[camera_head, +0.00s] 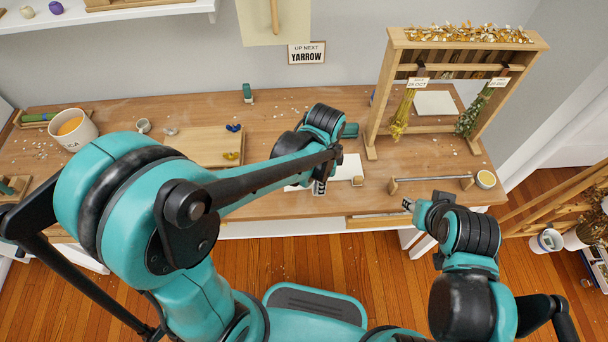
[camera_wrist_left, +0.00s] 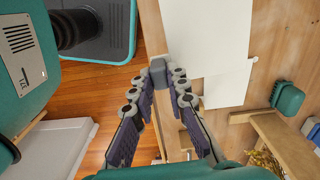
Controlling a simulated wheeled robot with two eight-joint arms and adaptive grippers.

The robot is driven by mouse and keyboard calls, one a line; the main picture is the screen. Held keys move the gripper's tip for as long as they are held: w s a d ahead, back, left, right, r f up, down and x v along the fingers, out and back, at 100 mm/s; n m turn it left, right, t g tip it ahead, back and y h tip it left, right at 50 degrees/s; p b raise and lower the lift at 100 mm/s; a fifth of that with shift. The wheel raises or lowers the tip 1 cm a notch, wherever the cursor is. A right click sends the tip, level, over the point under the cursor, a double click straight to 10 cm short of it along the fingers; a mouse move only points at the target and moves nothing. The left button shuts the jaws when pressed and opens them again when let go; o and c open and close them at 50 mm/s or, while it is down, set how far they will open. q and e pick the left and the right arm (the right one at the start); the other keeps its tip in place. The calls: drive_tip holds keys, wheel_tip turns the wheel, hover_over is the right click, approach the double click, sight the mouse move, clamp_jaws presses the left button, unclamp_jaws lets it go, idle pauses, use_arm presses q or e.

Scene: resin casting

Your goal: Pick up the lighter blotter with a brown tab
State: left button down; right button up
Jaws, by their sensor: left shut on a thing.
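Two white sheets that look like blotters lie at the table's front. The right one (camera_head: 350,165) has a small brown tab (camera_head: 357,181) near its front edge. In the left wrist view a large white sheet (camera_wrist_left: 207,35) overlaps a smaller one (camera_wrist_left: 228,88); I cannot tell which is lighter. My left gripper (camera_head: 320,187) is at the front edge, left of the brown tab. Its fingertips (camera_wrist_left: 159,74) are closed on a small grey block (camera_wrist_left: 158,68) beside the large sheet's edge. My right gripper (camera_head: 408,204) is near the front edge at right; its jaws are too small to judge.
A wooden drying rack (camera_head: 462,38) with hanging bunches stands at the back right. A metal rod on wooden supports (camera_head: 430,179) and a small yellow-filled cup (camera_head: 486,180) lie right. A wooden board (camera_head: 205,143) and a white bucket (camera_head: 75,130) are left. The table between board and rack has some free room.

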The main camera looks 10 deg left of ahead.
use_arm(q)
drive_tip(key=d, duration=0.1)
drive_tip(key=s+d+r, duration=0.2)
drive_tip(key=shift+d+r+p, duration=0.2)
drive_tip(key=shift+d+p, duration=0.1)
drive_tip(key=shift+p, duration=0.1)
